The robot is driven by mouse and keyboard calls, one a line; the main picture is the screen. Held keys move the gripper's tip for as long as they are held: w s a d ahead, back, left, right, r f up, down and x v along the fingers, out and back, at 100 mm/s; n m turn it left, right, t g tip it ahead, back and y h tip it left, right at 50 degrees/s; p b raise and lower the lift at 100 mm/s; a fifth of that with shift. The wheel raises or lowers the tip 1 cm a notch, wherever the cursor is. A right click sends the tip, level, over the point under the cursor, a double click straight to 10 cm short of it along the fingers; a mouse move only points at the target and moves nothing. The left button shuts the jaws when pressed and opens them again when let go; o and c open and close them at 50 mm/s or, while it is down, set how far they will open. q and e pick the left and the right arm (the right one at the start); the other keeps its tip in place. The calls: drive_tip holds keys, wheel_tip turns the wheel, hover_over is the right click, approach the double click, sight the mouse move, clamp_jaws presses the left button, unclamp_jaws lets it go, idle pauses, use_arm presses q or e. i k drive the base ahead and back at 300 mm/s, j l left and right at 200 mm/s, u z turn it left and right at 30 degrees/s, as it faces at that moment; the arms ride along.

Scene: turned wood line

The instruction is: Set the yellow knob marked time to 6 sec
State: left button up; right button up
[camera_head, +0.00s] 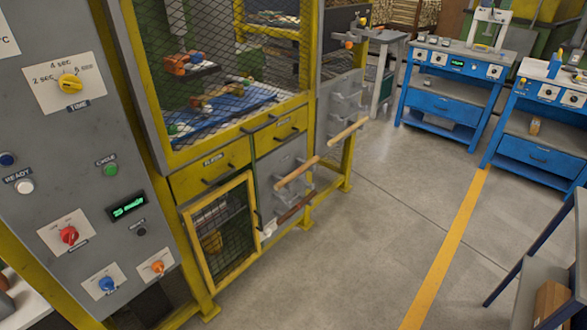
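The yellow knob (70,83) sits on a pale plate (67,81) near the top of the grey control panel (75,190) at the left. A label reading TIME (79,106) is below it. The plate reads 2 sec at the left and 4 sec at the top; the marking at the upper right is too small to read surely. I cannot tell surely which mark the knob points to. Neither of my grippers is in view, and nothing touches the knob.
The panel also holds a red knob (68,235), a blue knob (107,284), an orange knob (157,267), a green button (110,169) and a lit display (128,206). A yellow-framed mesh cabinet (225,235) stands right of it. Open floor (350,255) lies further right.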

sight(68, 83)
drive_tip(key=u, duration=1.25)
